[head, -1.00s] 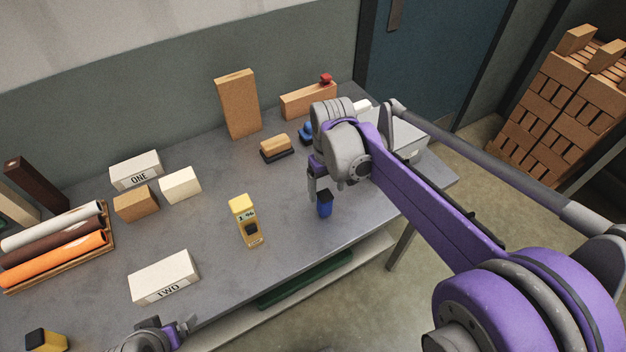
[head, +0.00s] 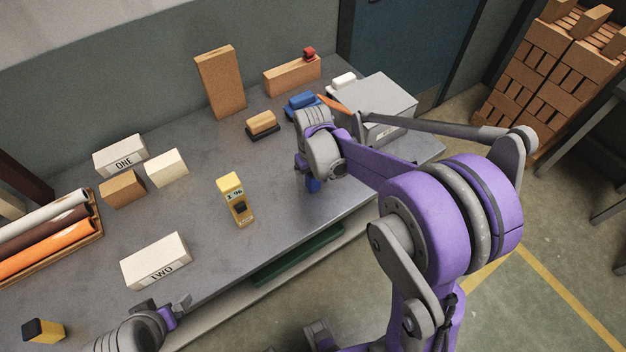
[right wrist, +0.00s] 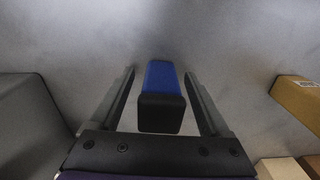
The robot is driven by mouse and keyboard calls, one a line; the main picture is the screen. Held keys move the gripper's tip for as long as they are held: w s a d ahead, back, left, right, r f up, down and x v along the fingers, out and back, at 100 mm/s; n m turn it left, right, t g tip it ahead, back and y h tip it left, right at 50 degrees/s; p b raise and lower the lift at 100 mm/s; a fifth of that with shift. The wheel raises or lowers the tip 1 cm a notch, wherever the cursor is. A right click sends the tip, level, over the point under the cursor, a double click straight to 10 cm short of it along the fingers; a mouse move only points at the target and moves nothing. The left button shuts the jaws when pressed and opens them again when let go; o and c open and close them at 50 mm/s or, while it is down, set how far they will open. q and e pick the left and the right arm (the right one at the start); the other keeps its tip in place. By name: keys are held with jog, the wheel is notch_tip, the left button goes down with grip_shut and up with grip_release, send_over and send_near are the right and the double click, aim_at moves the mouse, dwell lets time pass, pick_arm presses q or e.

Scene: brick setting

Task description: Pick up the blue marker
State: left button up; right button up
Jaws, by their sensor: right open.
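The blue marker (head: 313,185) is a short blue block with a black end, mostly hidden behind my right wrist in the head view. In the right wrist view the blue marker (right wrist: 162,92) lies between the two fingers, its black end toward the palm. My right gripper (right wrist: 162,95) is open, with a gap between each finger and the marker. In the head view its fingers are hidden by the arm. My left gripper (head: 178,309) shows at the table's front edge, away from the marker; its fingers look spread and hold nothing visible.
White blocks marked TWO (head: 155,262) and ONE (head: 119,155) lie further left. A grey box (head: 385,100) stands behind my right arm, beside a blue object (head: 301,106) and a wooden block (head: 262,123).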

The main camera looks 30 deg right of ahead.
grip_shut()
dwell(0.4)
notch_tip(320, 180, up, 10)
jog(key=shift+p, duration=0.4)
